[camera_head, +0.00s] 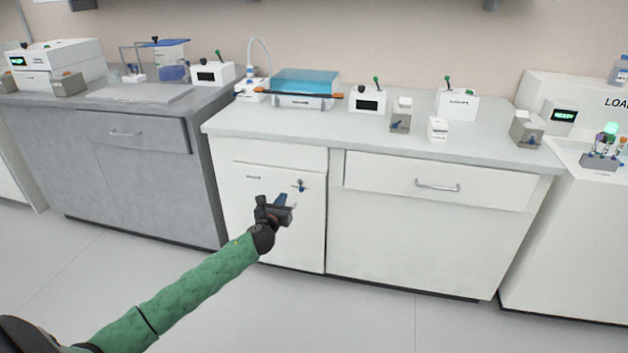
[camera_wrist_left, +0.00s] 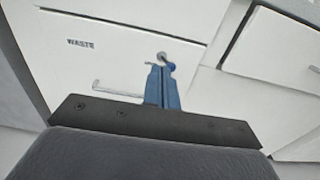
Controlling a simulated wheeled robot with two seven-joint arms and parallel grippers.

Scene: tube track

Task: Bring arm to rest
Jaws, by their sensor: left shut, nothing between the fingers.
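My left arm, in a green sleeve, reaches in from the lower left of the head view. Its gripper (camera_head: 281,201) is in front of the white cabinet door (camera_head: 262,230). The gripper's blue fingers also show in the left wrist view (camera_wrist_left: 162,88); they are shut together with nothing between them. In that view the fingertips overlap a small blue-and-metal fitting (camera_wrist_left: 166,60) on the door labelled WASTE; I cannot tell whether they touch it. The fitting also shows in the head view (camera_head: 300,185), just above and right of the fingers. My right gripper is not in view.
The white counter (camera_head: 480,148) holds a blue-lidded bath (camera_head: 305,83) and several small devices. A grey cabinet (camera_head: 130,165) stands at the left. A rack of tubes (camera_head: 601,160) is at the far right. The floor (camera_head: 350,315) in front is clear.

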